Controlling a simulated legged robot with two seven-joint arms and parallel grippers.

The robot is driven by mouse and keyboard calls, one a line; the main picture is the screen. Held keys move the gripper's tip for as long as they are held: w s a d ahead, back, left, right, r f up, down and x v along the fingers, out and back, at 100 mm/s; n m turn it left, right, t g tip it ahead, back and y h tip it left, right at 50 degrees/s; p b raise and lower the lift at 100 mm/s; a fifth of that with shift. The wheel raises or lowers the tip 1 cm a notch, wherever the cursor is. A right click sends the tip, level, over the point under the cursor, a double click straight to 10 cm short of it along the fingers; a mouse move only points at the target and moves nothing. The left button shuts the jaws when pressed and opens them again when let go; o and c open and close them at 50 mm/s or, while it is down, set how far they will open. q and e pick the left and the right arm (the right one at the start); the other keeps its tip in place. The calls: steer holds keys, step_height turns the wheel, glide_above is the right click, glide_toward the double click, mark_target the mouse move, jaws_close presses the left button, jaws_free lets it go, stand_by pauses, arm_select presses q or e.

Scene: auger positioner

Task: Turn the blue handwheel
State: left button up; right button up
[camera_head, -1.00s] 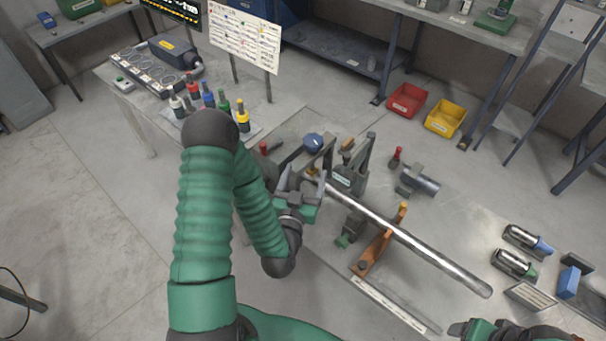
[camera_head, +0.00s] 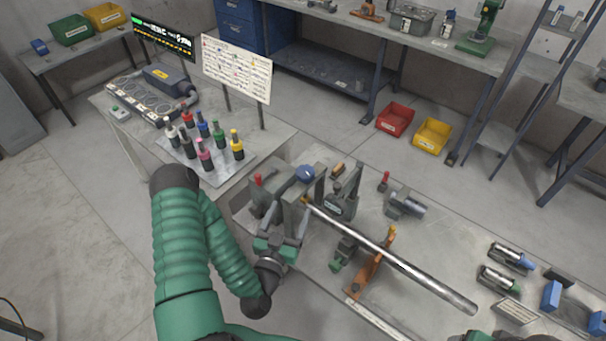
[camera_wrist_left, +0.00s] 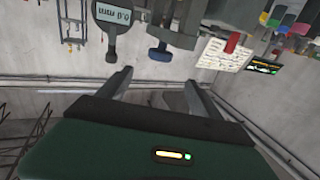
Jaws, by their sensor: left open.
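The blue handwheel (camera_head: 305,174) sits on top of a grey metal fixture (camera_head: 283,205) at the left end of the bench. It also shows in the left wrist view as a blue lobed knob (camera_wrist_left: 160,54), just beyond the fingertips. My left gripper (camera_head: 283,217) is open and empty, in front of the fixture and below the handwheel in the picture. In the left wrist view its two fingers (camera_wrist_left: 155,82) stand apart with the handwheel ahead, not between them. Only a small dark green part of my right arm shows at the bottom edge; its jaws are hidden.
A long metal rod (camera_head: 400,262) runs right from the fixture over an orange support (camera_head: 372,262). A red knob (camera_head: 257,180) stands left of the handwheel. A round gauge (camera_wrist_left: 112,20) is near it in the wrist view. Colored bottles (camera_head: 203,130) stand on the left table.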

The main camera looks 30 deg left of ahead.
mark_target(305, 170)
arm_select(q)
steer(key=p+x, duration=0.4)
steer(key=x, duration=1.1)
steer(key=shift+w+a, duration=0.1)
steer(key=shift+w+a+f, duration=0.2)
steer(key=shift+w, duration=0.25)
steer(key=c, duration=1.4)
steer(key=shift+o, duration=0.2)
steer(key=shift+d+n+y, duration=0.1)
steer(key=shift+n+y, duration=0.3)
steer(key=shift+y, duration=0.2)
steer(key=shift+r+n+g+y, duration=0.15)
steer(key=shift+n+g+y, duration=0.8)
steer(key=shift+y, duration=0.45)
steer(key=o, duration=1.4)
steer(key=shift+c, duration=0.2)
